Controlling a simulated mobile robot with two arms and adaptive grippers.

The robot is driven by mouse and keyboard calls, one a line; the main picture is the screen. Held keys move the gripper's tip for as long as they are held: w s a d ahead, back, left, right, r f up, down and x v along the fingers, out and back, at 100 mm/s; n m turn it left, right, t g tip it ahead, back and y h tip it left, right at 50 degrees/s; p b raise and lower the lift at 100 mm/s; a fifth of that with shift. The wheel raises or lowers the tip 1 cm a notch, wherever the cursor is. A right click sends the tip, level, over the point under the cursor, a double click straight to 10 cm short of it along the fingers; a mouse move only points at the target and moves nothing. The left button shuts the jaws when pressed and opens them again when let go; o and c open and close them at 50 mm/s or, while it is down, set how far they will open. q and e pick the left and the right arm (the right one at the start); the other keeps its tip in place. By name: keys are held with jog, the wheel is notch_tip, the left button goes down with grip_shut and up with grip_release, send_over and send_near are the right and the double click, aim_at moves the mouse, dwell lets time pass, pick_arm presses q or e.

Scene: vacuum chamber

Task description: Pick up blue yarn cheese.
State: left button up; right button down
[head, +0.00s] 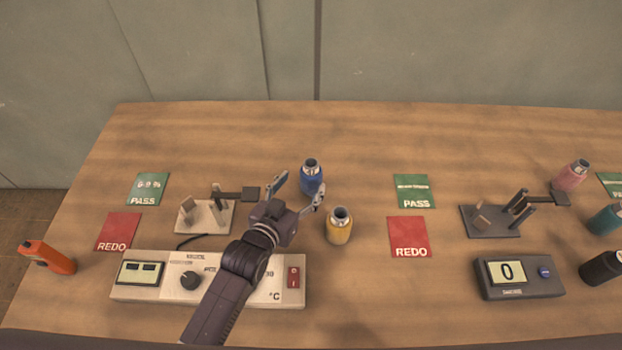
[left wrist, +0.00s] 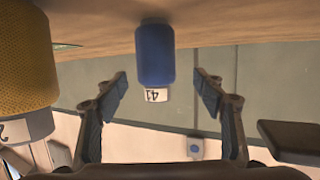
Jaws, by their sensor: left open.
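The blue yarn cheese (head: 311,177) is an upright blue spool with a pale metallic top, standing on the table near the middle. My left gripper (head: 301,188) is open, with its fingers pointing toward the blue yarn cheese from the near side. In the left wrist view the blue yarn cheese (left wrist: 155,58) sits centred ahead, between and beyond the two open fingers (left wrist: 161,85), and a label with dark marks shows on its pale end. Nothing is between the fingers. My right gripper is not in view.
A yellow yarn cheese (head: 339,227) stands close to the gripper's right finger; it also shows in the left wrist view (left wrist: 25,60). A beige stand (head: 205,217) with a dark arm is to the left. A control box (head: 150,291) lies under my arm. Table behind the blue spool is clear.

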aim_at(311, 174)
pick_arm(q)
jog(key=shift+d+p+x, duration=0.2)
jog(key=shift+p+x, duration=0.5)
jog(key=shift+x, duration=2.2)
jog(key=shift+s, duration=0.15)
jog(key=c, duration=1.3)
jog(key=shift+c, duration=0.2)
jog(key=shift+r, duration=0.15)
